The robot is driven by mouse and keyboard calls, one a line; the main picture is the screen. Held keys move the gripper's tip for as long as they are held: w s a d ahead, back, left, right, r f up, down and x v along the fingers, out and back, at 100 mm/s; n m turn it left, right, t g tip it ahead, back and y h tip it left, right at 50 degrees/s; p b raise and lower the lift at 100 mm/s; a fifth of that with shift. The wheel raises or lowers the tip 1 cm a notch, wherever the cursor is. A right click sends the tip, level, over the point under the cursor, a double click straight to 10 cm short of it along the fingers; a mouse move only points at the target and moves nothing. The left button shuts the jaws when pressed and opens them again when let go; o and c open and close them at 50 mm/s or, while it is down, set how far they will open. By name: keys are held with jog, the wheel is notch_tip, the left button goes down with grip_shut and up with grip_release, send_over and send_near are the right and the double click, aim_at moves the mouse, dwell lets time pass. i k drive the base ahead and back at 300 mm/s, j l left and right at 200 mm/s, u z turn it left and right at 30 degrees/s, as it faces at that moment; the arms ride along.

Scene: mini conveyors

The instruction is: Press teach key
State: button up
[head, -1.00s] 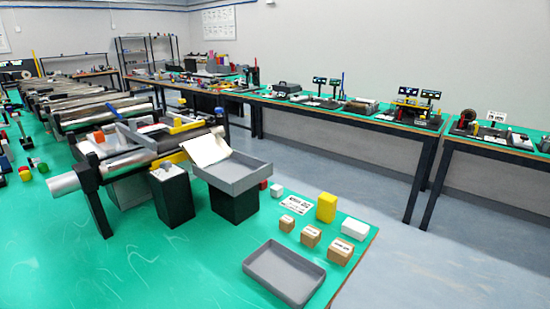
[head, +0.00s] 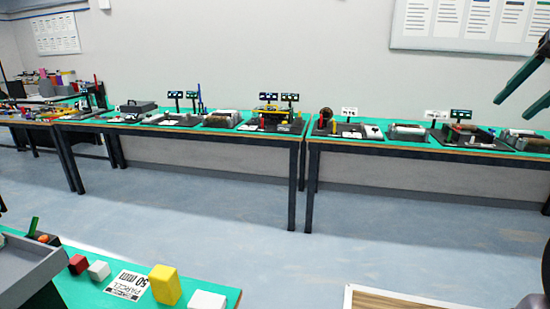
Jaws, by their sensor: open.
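I cannot make out the teach key; the stations on the far benches are too small to tell their keys apart. My gripper (head: 524,83) shows at the upper right edge of the head view, with two dark green fingers spread apart. It is open and empty, in the air and apart from the benches. Several small stations with dark bases stand along the green bench tops, among them one with a yellow frame and two small displays (head: 270,110) and one with a single small display (head: 460,115).
A long bench (head: 200,131) and a second bench (head: 400,144) stand along the wall. Blue-grey floor (head: 200,210) lies clear before them. At the lower left, a green table holds a grey tray (head: 25,270), a yellow block (head: 165,285) and a white block (head: 207,299). A wood-topped, white-edged surface (head: 400,300) is at bottom.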

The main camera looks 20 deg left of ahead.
aim_at(44, 239)
jog(key=i+l+u, duration=0.1)
jog(key=i+u, duration=0.25)
jog(key=i+l+u, duration=0.15)
jog(key=u, duration=0.15)
jog(key=i+l+u, duration=0.1)
jog(key=u, duration=0.35)
jog(key=i+l+u, duration=0.1)
jog(key=l+u, duration=0.15)
jog(key=u, duration=0.2)
jog(key=l+u, duration=0.2)
jog(key=u, duration=0.25)
jog(key=l+u, duration=0.25)
jog(key=u, duration=0.2)
jog(key=l+u, duration=0.35)
jog(key=k+l+u, duration=0.1)
jog(key=u, duration=0.25)
jog(key=i+l+u, duration=0.2)
jog(key=l, duration=0.35)
jog(key=i+l+u, duration=0.2)
jog(key=l, duration=0.35)
jog(key=i+l+u, duration=0.2)
jog(key=l, duration=0.4)
jog(key=i+l+u, duration=0.2)
jog(key=l, duration=0.4)
jog(key=l+u, duration=0.2)
jog(key=l, duration=0.4)
